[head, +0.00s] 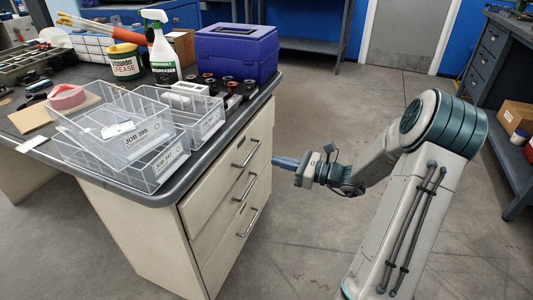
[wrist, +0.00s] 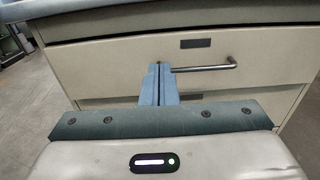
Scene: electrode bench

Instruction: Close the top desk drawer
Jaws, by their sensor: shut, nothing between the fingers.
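The top desk drawer (head: 222,172) is the uppermost cream drawer front under the grey desk top, with a bar handle (head: 246,153). It looks flush or nearly so; a small gap cannot be ruled out. In the wrist view, the drawer front (wrist: 110,68) fills the middle, with its handle (wrist: 205,68) and a dark label plate above. My gripper (head: 274,161) is shut and empty, its blue fingers pointing at the drawer front. In the wrist view, the fingertips (wrist: 158,67) cover the handle's left end; I cannot tell whether they touch the front.
Two more drawers (head: 237,228) lie below. The floor (head: 310,240) right of the desk is clear.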

